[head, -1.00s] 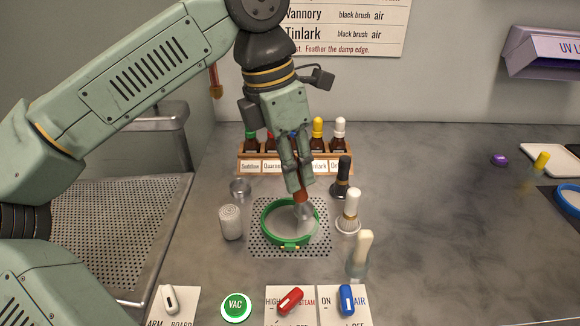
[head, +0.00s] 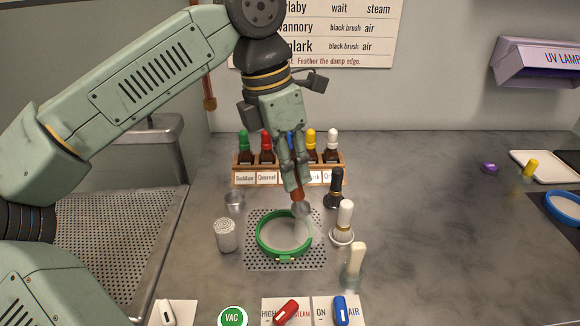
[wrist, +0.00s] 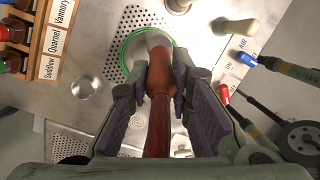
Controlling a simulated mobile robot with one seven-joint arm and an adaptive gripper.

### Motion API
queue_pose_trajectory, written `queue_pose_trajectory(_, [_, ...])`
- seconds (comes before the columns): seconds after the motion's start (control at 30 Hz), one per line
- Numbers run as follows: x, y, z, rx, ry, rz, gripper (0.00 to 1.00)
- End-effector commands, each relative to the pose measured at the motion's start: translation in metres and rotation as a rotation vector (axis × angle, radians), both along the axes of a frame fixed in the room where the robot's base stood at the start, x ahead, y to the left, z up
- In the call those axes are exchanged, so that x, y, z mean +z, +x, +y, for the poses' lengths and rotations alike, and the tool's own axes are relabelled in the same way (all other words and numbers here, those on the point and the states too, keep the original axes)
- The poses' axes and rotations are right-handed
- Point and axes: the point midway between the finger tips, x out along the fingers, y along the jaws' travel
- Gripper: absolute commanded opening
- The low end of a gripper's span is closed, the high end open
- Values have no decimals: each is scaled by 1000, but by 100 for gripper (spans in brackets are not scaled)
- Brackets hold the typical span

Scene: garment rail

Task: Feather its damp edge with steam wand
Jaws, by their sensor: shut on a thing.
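My gripper (head: 296,178) is shut on the reddish-brown handle of the steam wand (head: 298,194), which points down. The handle also shows between the fingers in the wrist view (wrist: 159,115). The wand's pale head is above the far right part of a green hoop (head: 262,249) holding pale grey cloth (head: 279,235). A faint whitish haze shows below the head. I cannot tell whether the head touches the cloth, nor make out a damp edge. The hoop lies on a perforated plate (head: 256,262). In the wrist view the wand hides much of the hoop (wrist: 124,55).
A rack of dropper bottles (head: 240,176) stands behind. A black-handled brush (head: 336,187), a white-handled brush (head: 345,215) and a cream-handled tool (head: 356,262) stand right of the plate. Red (head: 286,312) and blue (head: 340,310) switches are in front.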

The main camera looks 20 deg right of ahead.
Motion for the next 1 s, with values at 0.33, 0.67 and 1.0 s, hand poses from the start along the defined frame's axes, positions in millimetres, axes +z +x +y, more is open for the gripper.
queue_pose_trajectory(0.33, [41,0,0,0,-1,-1,0])
queue_pose_trajectory(0.67, [59,0,0,0,0,0,0])
queue_pose_trajectory(1.0, [58,0,0,0,0,0,0])
